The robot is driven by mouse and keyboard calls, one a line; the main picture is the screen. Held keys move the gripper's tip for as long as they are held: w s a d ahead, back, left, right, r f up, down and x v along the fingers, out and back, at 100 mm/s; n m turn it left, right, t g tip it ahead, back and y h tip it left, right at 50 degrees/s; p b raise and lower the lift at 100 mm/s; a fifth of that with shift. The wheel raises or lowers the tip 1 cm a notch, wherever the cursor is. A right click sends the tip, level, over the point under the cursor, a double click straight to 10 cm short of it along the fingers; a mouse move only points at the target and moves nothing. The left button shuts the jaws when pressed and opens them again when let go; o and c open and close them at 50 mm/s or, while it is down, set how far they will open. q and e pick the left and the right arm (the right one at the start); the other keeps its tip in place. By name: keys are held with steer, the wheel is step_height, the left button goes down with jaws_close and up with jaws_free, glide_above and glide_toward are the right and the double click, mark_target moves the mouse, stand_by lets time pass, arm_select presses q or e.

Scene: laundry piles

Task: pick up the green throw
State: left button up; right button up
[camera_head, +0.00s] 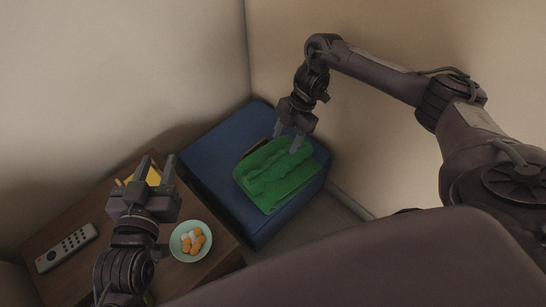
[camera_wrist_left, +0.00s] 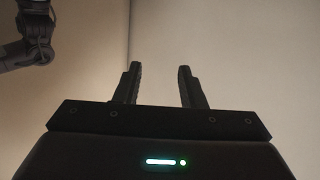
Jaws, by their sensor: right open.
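The green throw (camera_head: 275,178) lies folded and a little rumpled on a blue padded seat (camera_head: 212,157). My right gripper (camera_head: 288,143) is open, pointing down at the throw's far edge, with its fingertips over or against the cloth; I cannot tell whether they touch it. My left gripper (camera_head: 157,167) is open and empty above the wooden table, well to the left of the throw. In the left wrist view its two fingers (camera_wrist_left: 160,85) stand apart with only bare wall beyond them.
The wooden table (camera_head: 75,217) left of the seat holds a grey remote (camera_head: 66,248) and a pale green bowl (camera_head: 178,250) with orange and white pieces. A yellow thing (camera_head: 153,177) shows partly behind my left gripper. A brown item (camera_head: 261,148) lies by the throw. Walls close in behind.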

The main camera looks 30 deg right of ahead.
mark_target(280, 159)
steer(key=shift+x, duration=1.2)
steer(key=b+x, duration=0.1)
steer(key=x, duration=0.2)
steer(key=shift+s+d+b, duration=0.2)
steer(key=shift+s+b, duration=0.05)
steer(key=shift+b, duration=0.1)
steer(key=shift+b+x, duration=0.35)
steer(key=shift+x, duration=0.75)
arm_select(q)
step_height(280, 159, up, 18)
steer(key=s+a+t+h, duration=0.2)
steer(key=t+h, duration=0.2)
steer(key=t, duration=0.5)
steer(key=shift+s+r+t, duration=0.2)
steer(key=shift+s+t, duration=0.1)
steer(key=shift+a, duration=0.1)
arm_select(e)
steer(key=shift+c, duration=0.4)
jaws_close()
steer(key=shift+r, duration=0.1)
